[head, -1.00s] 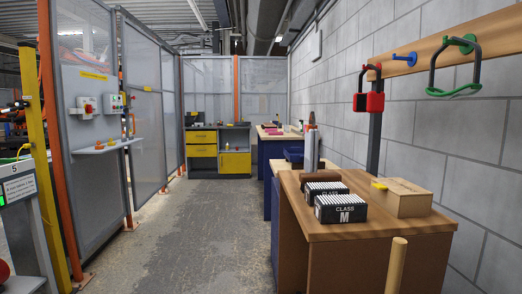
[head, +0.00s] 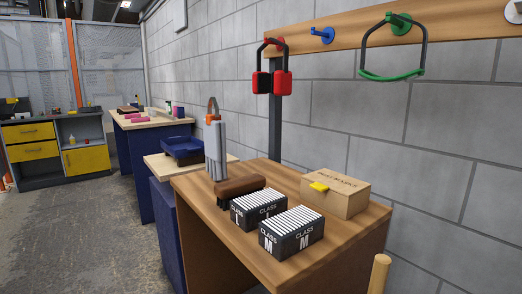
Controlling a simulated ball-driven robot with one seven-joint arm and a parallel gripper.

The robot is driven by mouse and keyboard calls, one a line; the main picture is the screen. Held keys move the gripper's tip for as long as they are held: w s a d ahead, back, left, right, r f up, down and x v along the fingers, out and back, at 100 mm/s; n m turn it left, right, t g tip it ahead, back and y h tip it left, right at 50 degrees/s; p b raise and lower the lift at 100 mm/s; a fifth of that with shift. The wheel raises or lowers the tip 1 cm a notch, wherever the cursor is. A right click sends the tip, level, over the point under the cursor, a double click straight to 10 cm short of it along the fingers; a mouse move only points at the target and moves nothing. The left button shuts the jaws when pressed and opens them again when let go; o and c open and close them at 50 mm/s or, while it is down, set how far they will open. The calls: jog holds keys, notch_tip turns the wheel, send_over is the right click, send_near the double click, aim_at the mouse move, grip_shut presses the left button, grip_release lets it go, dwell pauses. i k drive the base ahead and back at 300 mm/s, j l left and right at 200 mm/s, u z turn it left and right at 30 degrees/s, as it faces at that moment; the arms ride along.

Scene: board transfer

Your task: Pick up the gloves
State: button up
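I cannot make out a clear pair of gloves. Two dark boxes with white slatted tops stand side by side on the wooden table (head: 345,234). The nearer box (head: 291,244) reads "CLASS M"; the other box (head: 259,216) reads "CLASS" with a letter that looks like L. Whether they hold gloves I cannot tell. A brown rounded object (head: 238,188) lies behind them, with a tall grey upright object (head: 216,150) with an orange top beside it. My gripper is not in view.
Red-and-black earmuffs (head: 272,84) and a green-trimmed black item (head: 392,75) hang on the wall rail. A pale wooden post (head: 379,274) stands in front. Floor (head: 85,235) is free at left.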

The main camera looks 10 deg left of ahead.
aim_at(214, 128)
jog(key=i+u, duration=0.2)
jog(key=u, duration=0.2)
jog(key=i+u, duration=0.15)
jog(key=u, duration=0.3)
jog(key=i+j+z, duration=0.1)
jog(key=i+z, duration=0.25)
jog(key=i, duration=0.15)
